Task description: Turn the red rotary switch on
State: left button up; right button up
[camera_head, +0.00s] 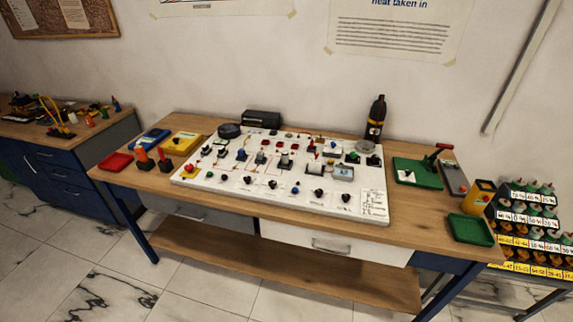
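A white panel (225,184) with several knobs, switches and wires lies on the wooden workbench. Small red parts show on it: a round red knob (189,168) near its left end, and a red upright part (311,146) right of the middle. I cannot tell from this distance which red part is the rotary switch, or its position. Several black knobs line the panel's front, one of them a black knob (319,194). Neither of my grippers is in view.
On the workbench (420,235), a dark bottle (376,118) stands behind the panel. A green tray (417,173) and a smaller green tray (471,230) lie to the right. A red tray (115,162) lies left. A bottle rack (530,225) stands far right.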

aim_at(189, 167)
jog(key=i+u, duration=0.1)
jog(key=u, duration=0.35)
jog(key=i+u, duration=0.1)
jog(key=u, duration=0.75)
jog(key=i+l+u, duration=0.1)
jog(key=u, duration=0.3)
